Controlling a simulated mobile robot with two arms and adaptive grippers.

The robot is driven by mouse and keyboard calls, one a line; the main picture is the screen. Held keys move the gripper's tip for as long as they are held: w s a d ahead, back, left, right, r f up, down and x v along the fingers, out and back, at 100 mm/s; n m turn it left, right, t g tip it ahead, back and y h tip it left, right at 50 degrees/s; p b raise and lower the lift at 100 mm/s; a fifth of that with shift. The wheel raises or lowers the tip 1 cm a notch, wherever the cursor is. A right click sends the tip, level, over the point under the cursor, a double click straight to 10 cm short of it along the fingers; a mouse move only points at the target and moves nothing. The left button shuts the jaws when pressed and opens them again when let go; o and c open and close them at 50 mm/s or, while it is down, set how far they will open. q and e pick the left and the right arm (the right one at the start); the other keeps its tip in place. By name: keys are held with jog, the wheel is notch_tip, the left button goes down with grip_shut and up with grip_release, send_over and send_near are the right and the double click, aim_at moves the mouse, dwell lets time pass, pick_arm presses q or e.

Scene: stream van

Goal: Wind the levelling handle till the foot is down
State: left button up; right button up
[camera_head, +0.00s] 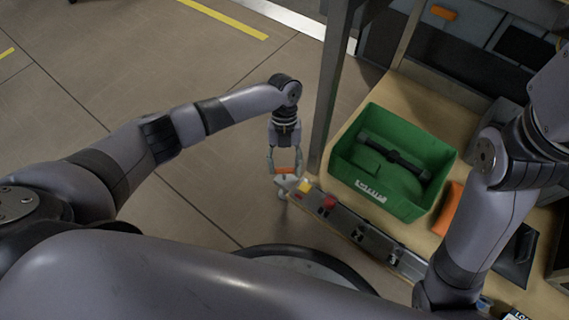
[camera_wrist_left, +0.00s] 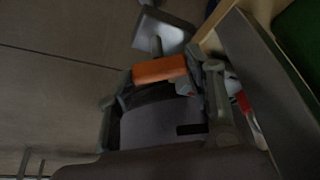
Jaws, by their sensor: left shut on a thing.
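My left gripper (camera_head: 285,168) is shut on the orange handle (camera_head: 286,171) at the corner of the workbench, beside the metal post. In the left wrist view the orange handle (camera_wrist_left: 160,69) lies across between the fingers of my left gripper (camera_wrist_left: 153,82). A grey square plate on a short stem (camera_wrist_left: 163,31), which looks like the levelling foot, shows beyond the handle. I cannot tell its gap to the floor. My right arm comes down on the right; its gripper is not in view.
A green crate (camera_head: 345,170) with a dark tool in it stands on the wooden bench. A metal rail (camera_head: 372,231) with red and yellow parts near its end runs along the bench's front edge. An upright post (camera_head: 327,90) stands close to my left gripper. Open floor (camera_head: 190,60) lies left.

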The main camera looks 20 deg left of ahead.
dwell(0.3)
pick_arm(q)
jog(key=o, duration=1.2)
jog(key=shift+c, duration=0.2)
jog(key=v, duration=1.2)
jog(key=shift+s, duration=0.1)
